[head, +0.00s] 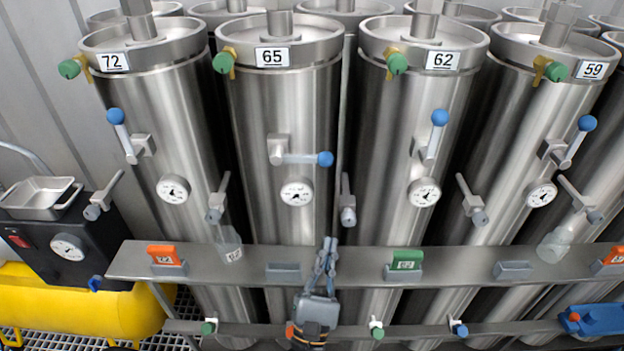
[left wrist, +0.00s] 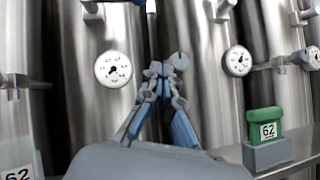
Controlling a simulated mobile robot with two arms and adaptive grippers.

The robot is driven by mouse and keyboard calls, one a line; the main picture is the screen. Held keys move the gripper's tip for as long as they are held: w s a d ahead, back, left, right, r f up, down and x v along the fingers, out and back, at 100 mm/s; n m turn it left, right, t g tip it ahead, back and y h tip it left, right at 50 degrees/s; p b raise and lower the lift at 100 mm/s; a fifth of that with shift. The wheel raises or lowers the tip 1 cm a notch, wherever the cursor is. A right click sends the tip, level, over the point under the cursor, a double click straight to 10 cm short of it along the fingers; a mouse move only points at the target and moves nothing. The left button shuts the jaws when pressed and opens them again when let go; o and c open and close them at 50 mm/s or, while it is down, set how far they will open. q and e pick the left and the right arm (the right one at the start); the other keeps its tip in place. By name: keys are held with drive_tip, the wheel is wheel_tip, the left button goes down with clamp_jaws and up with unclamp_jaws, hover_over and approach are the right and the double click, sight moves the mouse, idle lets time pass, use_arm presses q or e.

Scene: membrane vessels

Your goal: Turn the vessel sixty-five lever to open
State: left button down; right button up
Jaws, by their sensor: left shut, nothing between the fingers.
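Vessel sixty-five (head: 260,110) is a tall steel cylinder, second from the left in the head view, with a "65" label (head: 272,57). Its lever (head: 303,158) lies horizontal, with the blue knob pointing right, above a round gauge (head: 297,193). My left gripper (head: 327,243) is shut and empty, below and slightly right of the lever and apart from it, in front of the shelf. In the left wrist view the closed fingers (left wrist: 166,68) point up between two gauges. The lever is mostly cut off at the top edge there. My right gripper is not in view.
Neighbouring vessels 72 (head: 150,90), 62 (head: 425,100) and 59 (head: 530,110) have roughly upright levers. A steel shelf (head: 460,262) crosses in front, with an orange tag (head: 165,255) and a green tag (head: 406,260). Grey valve handles (head: 348,205) stick out beside the vessels.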

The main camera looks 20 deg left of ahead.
use_arm(q)
drive_tip(key=s+a+n+y, duration=0.2)
drive_tip(key=a+n+y, duration=0.1)
drive_tip(key=n+y, duration=0.4)
drive_tip(key=p, duration=0.8)
approach(302, 159)
drive_tip(key=w+r, duration=0.3)
drive_tip(key=w, duration=0.3)
drive_tip(key=shift+a+n, duration=0.1)
drive_tip(key=shift+n, duration=0.3)
drive_tip(key=shift+f+b, duration=0.1)
drive_tip(key=shift+b, duration=0.2)
